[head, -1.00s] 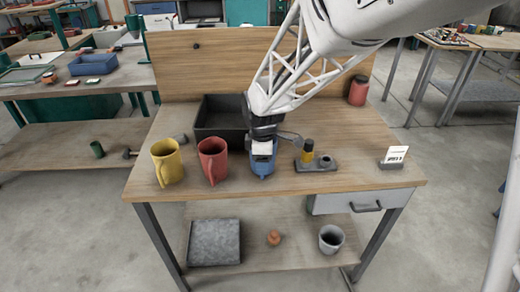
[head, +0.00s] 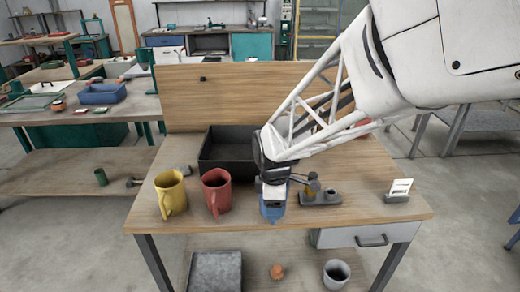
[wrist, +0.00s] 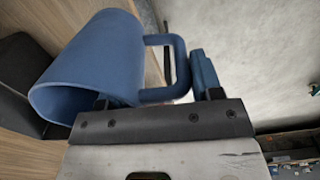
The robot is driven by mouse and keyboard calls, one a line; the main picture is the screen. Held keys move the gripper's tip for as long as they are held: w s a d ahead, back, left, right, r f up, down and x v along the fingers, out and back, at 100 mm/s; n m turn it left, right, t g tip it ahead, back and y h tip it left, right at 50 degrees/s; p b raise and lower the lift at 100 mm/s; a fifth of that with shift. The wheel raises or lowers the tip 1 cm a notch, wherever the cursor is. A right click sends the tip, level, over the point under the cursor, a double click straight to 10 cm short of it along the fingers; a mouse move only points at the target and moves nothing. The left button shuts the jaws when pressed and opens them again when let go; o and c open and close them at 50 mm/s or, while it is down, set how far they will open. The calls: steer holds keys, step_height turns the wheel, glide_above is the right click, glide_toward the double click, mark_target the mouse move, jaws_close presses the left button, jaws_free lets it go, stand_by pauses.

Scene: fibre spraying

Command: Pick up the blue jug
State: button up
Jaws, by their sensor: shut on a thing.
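The blue jug (head: 272,211) is at the front edge of the workbench, right of the red mug, under my gripper (head: 273,190). Whether its base touches the bench is unclear. In the wrist view the blue jug (wrist: 95,60) fills the upper left, its open rim facing lower left and its handle to the right. My gripper (wrist: 160,98) is shut on the jug at its handle side. One finger shows right of the handle; the other is partly hidden behind the jug, so the exact contact is not clear.
A yellow mug (head: 171,194) and a red mug (head: 216,192) stand to the left. A black tray (head: 206,165) is behind. A small grey holder (head: 322,198) and a card stand (head: 398,191) are to the right. The bench (head: 355,205) is clear between them.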

steer(key=shift+s+d+r, duration=0.15)
steer(key=shift+s+d, duration=0.15)
steer(key=shift+s, duration=1.15)
steer(key=shift+s+d+r, duration=0.15)
steer(key=shift+s+d, duration=0.2)
steer(key=shift+s, duration=1.15)
steer(key=shift+s+d+r, duration=0.15)
steer(key=shift+s+d, duration=0.15)
steer(key=shift+s, duration=1.15)
steer(key=shift+s, duration=0.1)
